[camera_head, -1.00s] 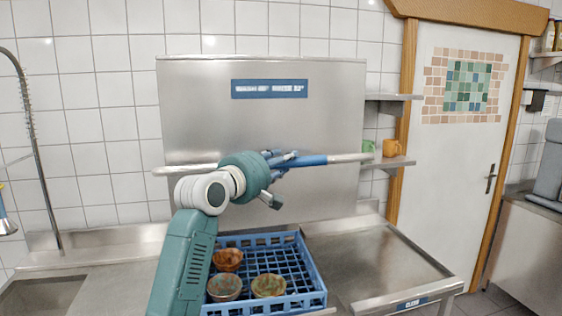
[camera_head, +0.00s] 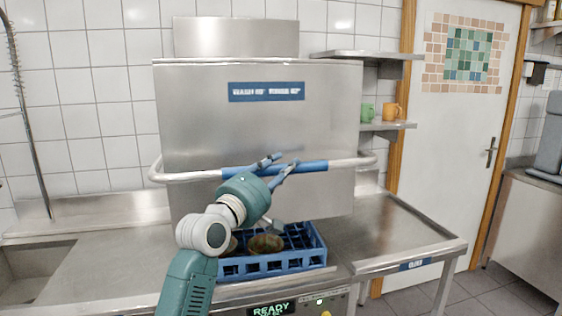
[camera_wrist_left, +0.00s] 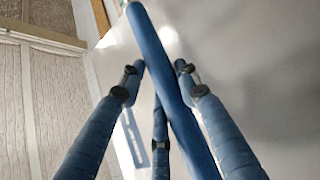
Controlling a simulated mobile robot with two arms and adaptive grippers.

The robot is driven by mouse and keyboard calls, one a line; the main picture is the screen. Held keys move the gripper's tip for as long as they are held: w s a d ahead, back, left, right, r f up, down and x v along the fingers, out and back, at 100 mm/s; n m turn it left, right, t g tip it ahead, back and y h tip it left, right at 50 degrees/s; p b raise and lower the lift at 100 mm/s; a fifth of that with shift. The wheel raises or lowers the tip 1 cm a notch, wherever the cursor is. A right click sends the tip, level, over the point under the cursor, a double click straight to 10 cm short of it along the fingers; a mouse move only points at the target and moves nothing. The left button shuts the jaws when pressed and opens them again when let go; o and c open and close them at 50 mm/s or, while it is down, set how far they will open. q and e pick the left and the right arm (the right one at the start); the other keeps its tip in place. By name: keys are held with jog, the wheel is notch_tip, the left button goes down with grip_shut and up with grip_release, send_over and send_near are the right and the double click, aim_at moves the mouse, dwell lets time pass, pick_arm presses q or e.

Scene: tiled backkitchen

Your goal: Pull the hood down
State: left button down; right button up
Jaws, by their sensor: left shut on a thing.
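The steel dishwasher hood (camera_head: 250,125) is partly lowered, with its lower edge just above the blue rack. Its long bar handle (camera_head: 352,163) with a blue grip (camera_head: 312,166) runs across the front. My left gripper (camera_head: 278,164) is shut on the blue grip. In the left wrist view the blue grip (camera_wrist_left: 152,45) passes between the fingers of my left gripper (camera_wrist_left: 155,75). My right gripper is not in view.
A blue rack (camera_head: 283,263) with bowls (camera_head: 266,244) stands under the hood. A steel counter (camera_head: 400,235) lies to the right. Shelves with a green mug (camera_head: 368,112) and an orange mug (camera_head: 392,112) are right of the hood. A lit panel reads READY (camera_head: 271,309).

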pick_arm(q)
notch_tip(320, 180, down, 15)
jog(key=w+b, duration=0.1)
jog(key=b, duration=0.5)
jog(key=shift+a+r+b, duration=0.2)
jog(key=shift+a+b, duration=0.1)
jog(key=shift+b, duration=0.05)
jog(key=c, duration=1.2)
grip_release()
jog(key=shift+d+f, duration=0.1)
jog(key=shift+f, duration=0.1)
jog(key=v, duration=1.2)
jog(key=shift+c, duration=0.5)
